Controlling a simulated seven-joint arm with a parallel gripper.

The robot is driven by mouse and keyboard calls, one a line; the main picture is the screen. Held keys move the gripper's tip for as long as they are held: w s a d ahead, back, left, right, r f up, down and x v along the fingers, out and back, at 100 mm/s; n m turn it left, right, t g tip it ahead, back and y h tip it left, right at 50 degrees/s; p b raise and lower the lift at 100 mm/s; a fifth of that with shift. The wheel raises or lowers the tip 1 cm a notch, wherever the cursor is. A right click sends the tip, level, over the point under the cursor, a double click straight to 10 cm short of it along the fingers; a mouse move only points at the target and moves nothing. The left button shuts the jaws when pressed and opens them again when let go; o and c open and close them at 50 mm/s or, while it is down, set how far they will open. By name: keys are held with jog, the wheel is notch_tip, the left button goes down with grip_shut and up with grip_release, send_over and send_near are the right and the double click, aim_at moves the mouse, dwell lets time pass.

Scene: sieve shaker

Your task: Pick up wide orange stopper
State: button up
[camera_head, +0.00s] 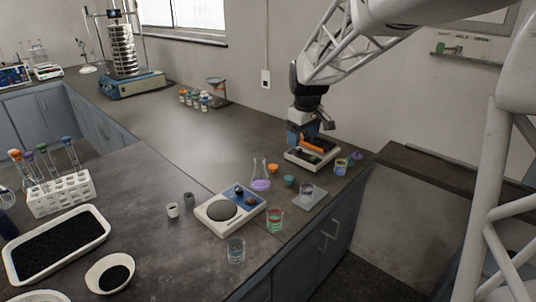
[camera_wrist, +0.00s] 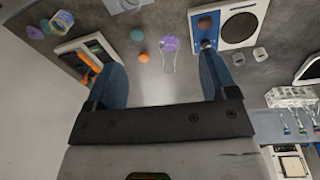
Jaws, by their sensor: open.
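A small rounded orange stopper (camera_head: 272,168) lies on the dark bench just right of the conical flask. It also shows in the wrist view (camera_wrist: 143,57), between my fingers and nearer the left one. A teal stopper (camera_head: 289,179) lies close by it, and also shows in the wrist view (camera_wrist: 137,34). My gripper (camera_head: 307,138) is above the small tray at the back right of the stopper in the head view.
The conical flask (camera_head: 260,184) with purple liquid stands close to the stopper. A tray (camera_head: 327,162) with an orange item, a hotplate-like device (camera_head: 214,222), a beaker (camera_head: 274,222) and a grey plate (camera_head: 320,192) surround it. The bench behind the flask is clear.

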jog(key=w+a+f+n, duration=0.2)
jog(key=w+f, duration=0.3)
jog(key=w, duration=0.4)
jog(key=w+a+f+n, duration=0.1)
jog(key=w+a+f, duration=0.1)
jog(key=w+f, duration=0.45)
jog(key=n+g, duration=0.1)
jog(key=n, duration=0.3)
send_over(271, 166)
notch_tip(271, 166, down, 12)
jog(key=shift+s+d+f, duration=0.1)
jog(key=shift+d+f, duration=0.05)
jog(key=shift+f, duration=0.05)
jog(key=shift+w+f, duration=0.25)
jog(key=shift+f, duration=0.1)
jog(key=shift+f, duration=1.25)
jog(key=shift+f, duration=0.1)
jog(key=shift+f, duration=2.5)
